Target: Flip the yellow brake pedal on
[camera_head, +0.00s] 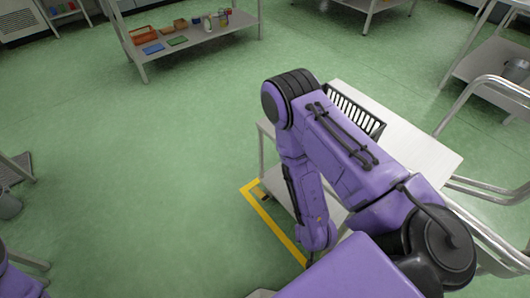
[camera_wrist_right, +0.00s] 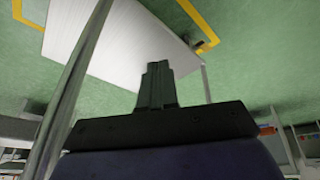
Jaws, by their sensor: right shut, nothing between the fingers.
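A small yellow-orange piece, perhaps the brake pedal (camera_head: 261,195), shows low at the cart's left corner, beside the yellow floor tape; its on or off position is too small to tell. A similar small piece shows by the tape in the right wrist view (camera_wrist_right: 202,47). The metal cart (camera_head: 420,151) stands at the right of the head view. My right gripper (camera_wrist_right: 157,66) is shut and empty, apart from the pedal, with the cart's pale panel beyond it. In the head view my right arm reaches down in front of the cart, and its fingers cannot be made out. My left gripper is out of view.
A black basket (camera_head: 356,110) stands on the cart top. A metal tube (camera_wrist_right: 75,90) runs close to the left of my right gripper. Yellow tape (camera_head: 272,224) marks the floor. A bench (camera_head: 205,43) with trays stands far back. Green floor at centre left is clear.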

